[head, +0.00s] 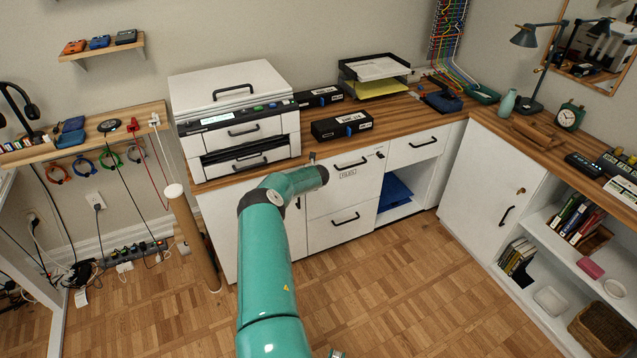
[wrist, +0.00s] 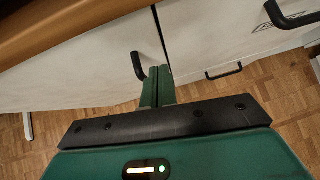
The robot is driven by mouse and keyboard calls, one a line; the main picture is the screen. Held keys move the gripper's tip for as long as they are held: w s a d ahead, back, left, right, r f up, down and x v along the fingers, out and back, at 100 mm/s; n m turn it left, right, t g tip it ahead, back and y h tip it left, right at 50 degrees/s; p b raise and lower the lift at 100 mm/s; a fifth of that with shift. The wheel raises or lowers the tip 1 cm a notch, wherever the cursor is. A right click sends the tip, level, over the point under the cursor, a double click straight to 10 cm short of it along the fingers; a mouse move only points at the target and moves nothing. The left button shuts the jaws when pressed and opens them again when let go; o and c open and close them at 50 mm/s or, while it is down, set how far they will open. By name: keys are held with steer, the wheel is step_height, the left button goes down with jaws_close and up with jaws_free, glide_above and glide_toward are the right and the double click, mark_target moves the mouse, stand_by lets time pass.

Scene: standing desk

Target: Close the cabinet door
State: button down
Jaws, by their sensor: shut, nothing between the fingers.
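A white cabinet door (head: 221,228) stands under the printer, partly hidden by my arm in the head view. Its black handle (head: 298,203) shows just right of my arm. In the wrist view the door (wrist: 75,80) fills the left side, with its handle (wrist: 139,66) near its right edge. A thin dark gap runs between this door and the drawer front; I cannot tell whether the door is slightly ajar. My gripper (wrist: 158,74) is shut and empty, its fingertips close beside the handle's right side; contact is unclear. The head view hides my fingers behind my arm.
White drawers (head: 345,205) with black handles stand right of the door, then an open compartment with blue folders (head: 395,192). Another white door (head: 488,185) is on the right-hand cabinet. The wooden desktop (wrist: 60,28) overhangs above. The parquet floor (head: 390,290) is clear.

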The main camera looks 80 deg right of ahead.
steer(key=s+v, duration=0.1)
steer(key=v, duration=0.9)
steer(key=shift+f, duration=0.1)
